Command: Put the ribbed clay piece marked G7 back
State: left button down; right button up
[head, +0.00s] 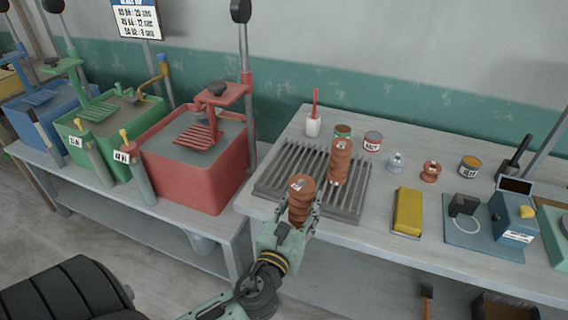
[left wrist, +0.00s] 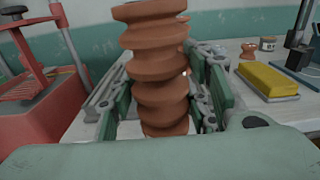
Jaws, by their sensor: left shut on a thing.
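A ribbed terracotta clay piece (head: 300,205) stands upright in my left gripper (head: 300,213), at the front left of the grey slatted rack. A pale mark shows on its top, too small to read. My left gripper is shut on it; in the left wrist view the ribbed piece (left wrist: 157,75) is between the fingers. A second ribbed clay piece (head: 340,160) stands on the slatted rack (head: 268,180), behind and to the right, also with a small pale mark on top. Whether the held piece touches the rack is hidden. My right gripper is not in view.
Red (head: 195,180), green (head: 82,143) and blue (head: 45,115) tubs stand on a lower bench at left. Jars (head: 372,141), a white cup with a red brush (head: 313,125), a yellow block (head: 408,212) and a blue scale (head: 508,225) stand on the table (head: 365,232).

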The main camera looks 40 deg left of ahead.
pick_arm(q)
jog(key=w+a+r+n+g+y, duration=0.1)
jog(key=w+a+r+n+y, duration=0.2)
jog(key=w+a, duration=0.55)
jog(key=w+a+r+n+g+y, duration=0.1)
jog(key=w+a+r+g+y, duration=0.2)
jog(key=w+a, duration=0.55)
jog(key=shift+t+y, duration=0.3)
jog(key=shift+t, duration=0.2)
jog(key=f, duration=0.2)
jog(key=w+d+f, duration=0.1)
jog(key=f, duration=0.2)
jog(key=w+f, duration=0.1)
jog(key=f, duration=0.2)
jog(key=shift+w+d+b, duration=0.1)
jog(key=shift+d+b, duration=0.25)
jog(key=shift+b, duration=0.05)
jog(key=shift+f, duration=0.3)
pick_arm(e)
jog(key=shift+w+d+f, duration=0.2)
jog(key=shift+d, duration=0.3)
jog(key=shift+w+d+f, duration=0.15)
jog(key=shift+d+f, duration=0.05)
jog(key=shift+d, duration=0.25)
pick_arm(q)
jog(key=c, duration=0.9)
grip_release()
jog(key=shift+f, duration=0.1)
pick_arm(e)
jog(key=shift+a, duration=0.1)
